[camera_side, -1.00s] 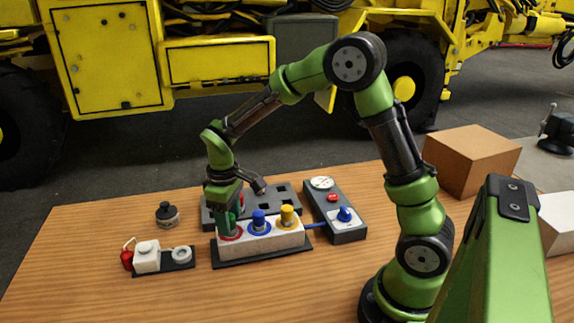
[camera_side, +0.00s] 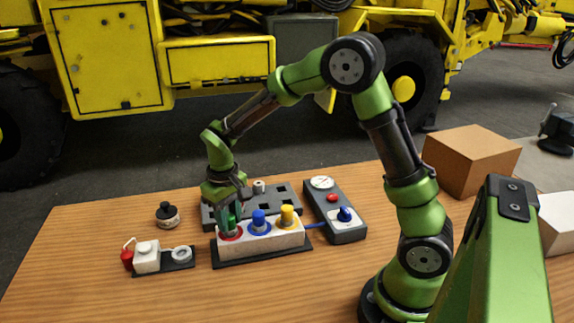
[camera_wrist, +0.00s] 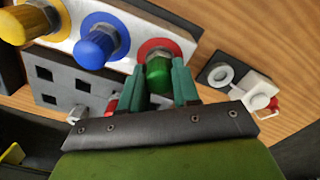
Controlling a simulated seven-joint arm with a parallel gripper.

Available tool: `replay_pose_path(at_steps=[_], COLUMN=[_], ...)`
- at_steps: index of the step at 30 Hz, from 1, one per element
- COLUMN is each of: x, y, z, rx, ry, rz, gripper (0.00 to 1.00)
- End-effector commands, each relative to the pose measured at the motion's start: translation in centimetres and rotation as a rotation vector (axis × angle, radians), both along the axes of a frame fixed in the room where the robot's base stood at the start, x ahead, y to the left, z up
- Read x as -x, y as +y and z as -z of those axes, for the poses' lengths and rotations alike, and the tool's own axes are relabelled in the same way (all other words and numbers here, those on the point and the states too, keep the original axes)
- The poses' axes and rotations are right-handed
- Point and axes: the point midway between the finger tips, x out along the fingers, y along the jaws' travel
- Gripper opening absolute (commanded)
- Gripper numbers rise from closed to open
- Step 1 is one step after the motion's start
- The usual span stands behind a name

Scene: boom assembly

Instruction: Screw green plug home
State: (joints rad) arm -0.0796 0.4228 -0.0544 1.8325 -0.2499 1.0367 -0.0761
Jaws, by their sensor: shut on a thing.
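The green plug (camera_wrist: 158,74) stands at the red-ringed port of the white block (camera_side: 262,241). The red ring (camera_side: 231,233) shows around its base, and in the wrist view the ring (camera_wrist: 160,47) shows beyond the plug. My gripper (camera_side: 229,222) is over this port, its fingers pointing down. In the wrist view my gripper (camera_wrist: 158,85) is shut on the green plug, with one green finger on each side. How deep the plug sits in the port is hidden. A blue plug (camera_side: 258,221) and a yellow plug (camera_side: 287,216) stand in the other ports of the same block.
A grey tray with square holes (camera_side: 272,197) lies right behind the block. A grey box with gauge and knobs (camera_side: 335,212) is to the right. The front table is clear.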

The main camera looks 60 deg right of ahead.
Motion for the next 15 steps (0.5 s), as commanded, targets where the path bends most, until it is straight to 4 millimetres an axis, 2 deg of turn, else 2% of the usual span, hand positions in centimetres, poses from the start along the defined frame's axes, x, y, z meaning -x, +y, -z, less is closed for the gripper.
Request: replay_pose_path(at_steps=[9,15], x=[0.01,0.01], y=[0.04,-0.01], z=[0.13,0.14], rx=[0.000,0.000], ry=[0.000,0.001], rz=[0.504,0.600], gripper=[0.00,0.00])
